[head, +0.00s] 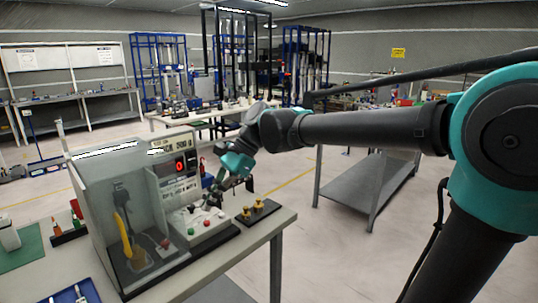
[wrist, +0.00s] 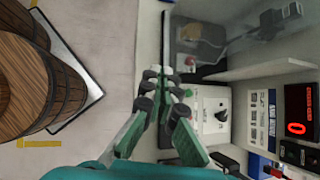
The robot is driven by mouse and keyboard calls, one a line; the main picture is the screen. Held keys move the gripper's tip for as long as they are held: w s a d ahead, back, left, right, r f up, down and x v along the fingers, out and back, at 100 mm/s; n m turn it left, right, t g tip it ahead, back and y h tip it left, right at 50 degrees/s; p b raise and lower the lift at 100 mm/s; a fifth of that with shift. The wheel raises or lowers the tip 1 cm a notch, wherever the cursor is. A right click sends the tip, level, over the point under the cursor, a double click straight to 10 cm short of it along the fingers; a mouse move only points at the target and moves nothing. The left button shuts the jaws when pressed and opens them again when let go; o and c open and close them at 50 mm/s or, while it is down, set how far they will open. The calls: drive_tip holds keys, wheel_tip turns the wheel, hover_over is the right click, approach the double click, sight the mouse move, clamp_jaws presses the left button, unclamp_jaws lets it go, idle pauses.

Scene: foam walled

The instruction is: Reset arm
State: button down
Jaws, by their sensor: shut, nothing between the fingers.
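My arm reaches in from the right in the head view, and my gripper (head: 214,194) hangs in front of the control panel (head: 196,220) of a bench-top machine. In the wrist view the green-and-grey fingers of my gripper (wrist: 166,78) are closed together and hold nothing. The panel behind them has a dark knob, a red button and a green button. I cannot tell whether the fingertips touch the panel. The machine's red display (head: 180,167) reads 0, and it also shows in the wrist view (wrist: 299,110).
A clear-walled enclosure (head: 115,190) with a yellow part stands left of the panel. Brass pieces (head: 258,209) sit on a black base near the table's right edge. A grey bench (head: 375,185) stands to the right. Wooden barrels (wrist: 65,90) show in the wrist view.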

drive_tip(key=w+d+f+n+t+h, duration=0.2)
drive_tip(key=d+f+n+t, duration=0.1)
drive_tip(key=d+f, duration=0.95)
drive_tip(key=w+d+f+n+t+h, duration=0.1)
drive_tip(key=d+f+n+t+h, duration=0.15)
drive_tip(key=d+f, duration=0.95)
drive_tip(key=s+d+f+n+t+h, duration=0.2)
drive_tip(key=s+d+n, duration=0.1)
drive_tip(key=d, duration=0.9)
drive_tip(key=shift+s+d+n, duration=0.3)
drive_tip(key=shift+s+n, duration=0.05)
drive_tip(key=shift+s, duration=0.15)
